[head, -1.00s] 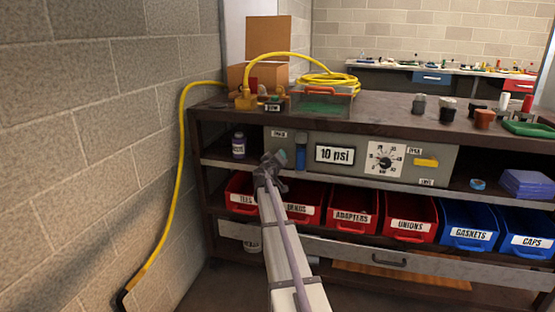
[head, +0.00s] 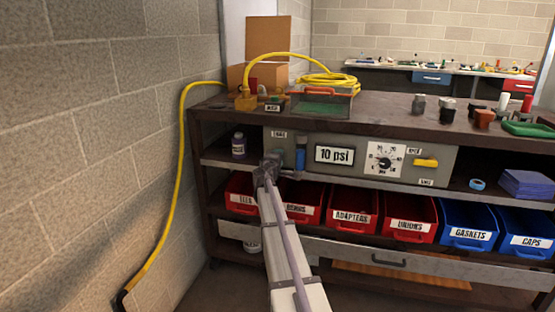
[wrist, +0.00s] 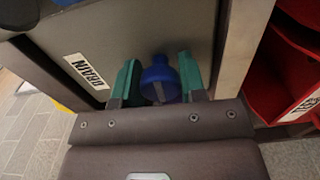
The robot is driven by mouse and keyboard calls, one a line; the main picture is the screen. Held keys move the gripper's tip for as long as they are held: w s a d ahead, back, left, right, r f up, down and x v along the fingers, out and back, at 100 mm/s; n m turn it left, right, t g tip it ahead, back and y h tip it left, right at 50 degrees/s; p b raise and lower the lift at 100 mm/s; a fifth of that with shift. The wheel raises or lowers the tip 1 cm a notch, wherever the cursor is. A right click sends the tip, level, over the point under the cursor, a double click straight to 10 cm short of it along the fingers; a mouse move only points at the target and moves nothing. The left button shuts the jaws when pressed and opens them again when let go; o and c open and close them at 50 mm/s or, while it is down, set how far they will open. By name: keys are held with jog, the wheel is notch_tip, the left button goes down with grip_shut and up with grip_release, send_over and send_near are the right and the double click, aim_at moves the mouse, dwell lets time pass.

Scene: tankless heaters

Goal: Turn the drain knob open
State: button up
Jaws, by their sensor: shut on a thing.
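In the head view my gripper (head: 270,168) is at the lower left of the grey panel (head: 340,176) and hides the knob there.
A blue cylinder (head: 300,153) stands close to the right of my gripper on the panel. Red bins (head: 352,218) and blue bins (head: 466,236) sit below. A yellow hose (head: 180,170) hangs by the wall.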

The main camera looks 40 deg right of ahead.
jog(key=shift+n, duration=0.4)
jog(key=o, duration=0.9)
jog(key=v, duration=1)
jog(key=shift+s+a, duration=0.2)
jog(key=shift+a, duration=0.15)
jog(key=shift+s, duration=0.1)
